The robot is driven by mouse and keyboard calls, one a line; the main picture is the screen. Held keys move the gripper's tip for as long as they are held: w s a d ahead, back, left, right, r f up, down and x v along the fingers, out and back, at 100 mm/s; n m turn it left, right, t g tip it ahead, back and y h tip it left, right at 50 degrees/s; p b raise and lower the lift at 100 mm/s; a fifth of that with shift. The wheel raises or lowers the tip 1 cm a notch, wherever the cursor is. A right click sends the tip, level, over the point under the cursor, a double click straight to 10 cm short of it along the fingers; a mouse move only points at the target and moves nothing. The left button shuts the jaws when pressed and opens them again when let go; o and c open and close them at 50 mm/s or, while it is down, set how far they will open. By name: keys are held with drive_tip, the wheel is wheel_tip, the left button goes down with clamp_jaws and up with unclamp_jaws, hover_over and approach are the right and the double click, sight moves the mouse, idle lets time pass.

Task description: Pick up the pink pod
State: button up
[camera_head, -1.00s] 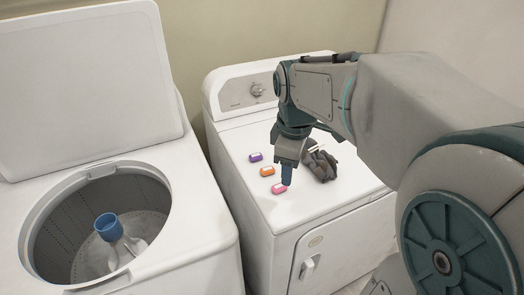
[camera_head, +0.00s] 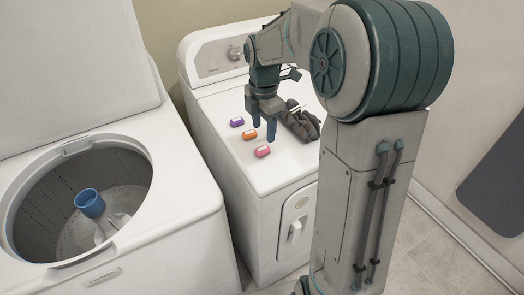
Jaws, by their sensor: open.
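The pink pod (camera_head: 263,151) lies on the white dryer top, nearest the front of a row of three pods. The orange pod (camera_head: 249,135) lies just behind it, and the purple pod (camera_head: 237,122) lies farthest back. My gripper (camera_head: 264,133) points down over the dryer top, just behind the pink pod in the picture. Its two blue fingers are apart with nothing between them. One finger is close to the orange pod; I cannot tell whether they touch. No pod is hidden.
A dark grey crumpled towel (camera_head: 301,123) lies right of my gripper on the dryer (camera_head: 277,177). The open washer (camera_head: 172,196) with its blue-topped agitator (camera_head: 90,203) stands at the left. The dryer top in front of the pink pod is clear.

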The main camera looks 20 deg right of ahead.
sight(263, 153)
drive_tip(key=shift+s+a+f, duration=0.1)
drive_tip(key=shift+f, duration=1.65)
drive_tip(key=shift+a+f, duration=0.1)
drive_tip(key=shift+f, duration=1.6)
drive_tip(key=c, duration=1)
